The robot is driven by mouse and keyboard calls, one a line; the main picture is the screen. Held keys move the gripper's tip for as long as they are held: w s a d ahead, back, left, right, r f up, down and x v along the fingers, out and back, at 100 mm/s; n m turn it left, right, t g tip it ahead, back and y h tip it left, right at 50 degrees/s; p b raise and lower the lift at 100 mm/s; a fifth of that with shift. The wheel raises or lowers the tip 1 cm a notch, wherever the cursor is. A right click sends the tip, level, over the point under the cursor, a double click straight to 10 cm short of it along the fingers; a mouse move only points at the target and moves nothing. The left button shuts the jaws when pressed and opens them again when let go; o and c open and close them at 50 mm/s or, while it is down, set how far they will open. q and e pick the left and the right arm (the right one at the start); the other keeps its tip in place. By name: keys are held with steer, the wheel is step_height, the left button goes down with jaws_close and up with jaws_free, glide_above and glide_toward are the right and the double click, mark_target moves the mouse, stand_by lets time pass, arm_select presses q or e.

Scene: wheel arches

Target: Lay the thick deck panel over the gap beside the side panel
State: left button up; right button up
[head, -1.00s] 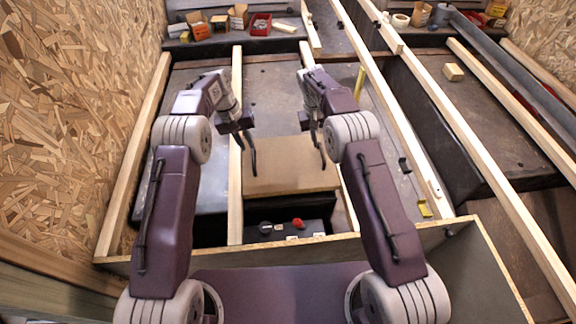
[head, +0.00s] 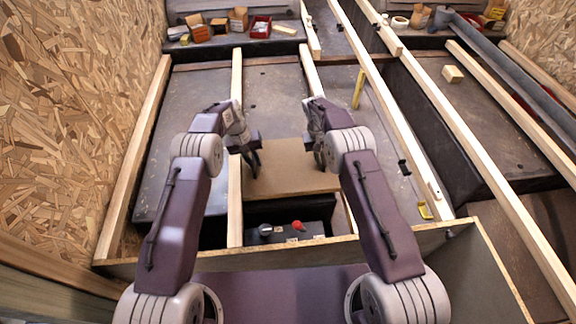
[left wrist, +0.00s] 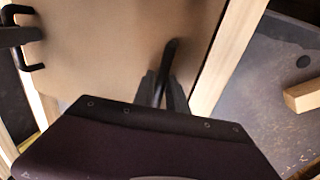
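The thick deck panel (head: 292,178) is a flat brown board lying between two pale wooden beams, in front of my column in the head view. Its brown face (left wrist: 110,45) fills much of the left wrist view. My left gripper (head: 252,163) is low at the panel's left edge, its dark fingers (left wrist: 166,72) over the board near that edge. I cannot single out the side panel.
A dark opening with a black box (head: 285,231) and a red knob (head: 298,226) lies in front of the panel. A wooden beam (head: 236,190) runs on its left. Boxes and a red bin (head: 260,27) stand at the back. A small wood block (head: 453,74) lies at right.

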jaws_close()
steer(key=shift+w+r, duration=0.1)
stand_by(1.2)
